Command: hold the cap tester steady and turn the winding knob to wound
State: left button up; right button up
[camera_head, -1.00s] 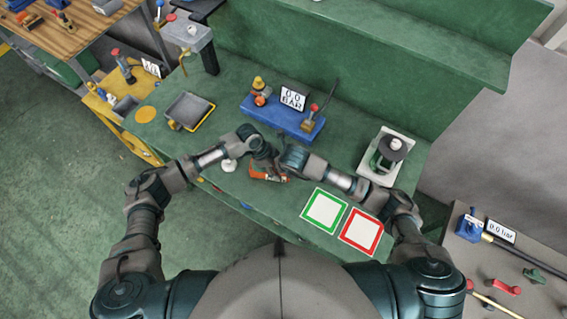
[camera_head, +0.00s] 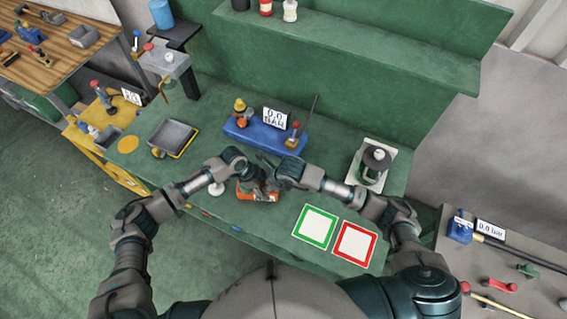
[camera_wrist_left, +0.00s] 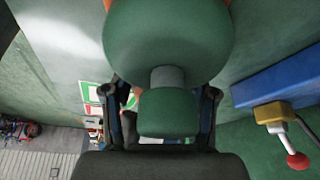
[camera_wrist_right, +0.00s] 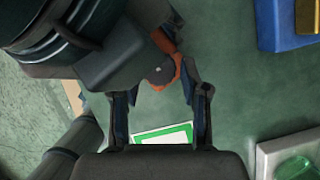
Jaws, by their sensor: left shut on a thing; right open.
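An orange device (camera_head: 256,193), seemingly the cap tester, sits near the bench's front edge, partly hidden under my grippers. My left gripper (camera_head: 256,176) is shut over it. In the left wrist view, a green part with a broad round disc (camera_wrist_left: 167,40) and a smaller block (camera_wrist_left: 167,112) lies between its fingers, with orange at the top edge. My right gripper (camera_wrist_right: 160,96) is open and points at the device from the right; a bit of the orange device (camera_wrist_right: 166,72) shows beyond its fingertips. I cannot tell which part is the winding knob, or its setting.
A blue block (camera_head: 262,134) with a "0.0 BAR" display stands behind. A grey tray (camera_head: 172,138) is to the left. Green (camera_head: 315,207) and red (camera_head: 336,250) framed squares lie right of the device. A white-based device (camera_head: 385,155) stands farther right.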

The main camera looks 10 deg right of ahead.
jog(key=n, duration=0.2)
jog(key=n+g+y, duration=0.1)
jog(key=n, duration=0.2)
jog(key=shift+w+d+g, duration=0.15)
jog(key=shift+w+g, duration=0.05)
jog(key=shift+g, duration=0.1)
jog(key=n+g, duration=0.1)
jog(key=n, duration=0.4)
jog(key=shift+w+g+y, duration=0.2)
jog(key=shift+g+y, duration=0.1)
jog(key=shift+g, duration=0.1)
jog(key=v, duration=1.2)
jog(key=shift+n, duration=0.4)
jog(key=shift+w, duration=0.15)
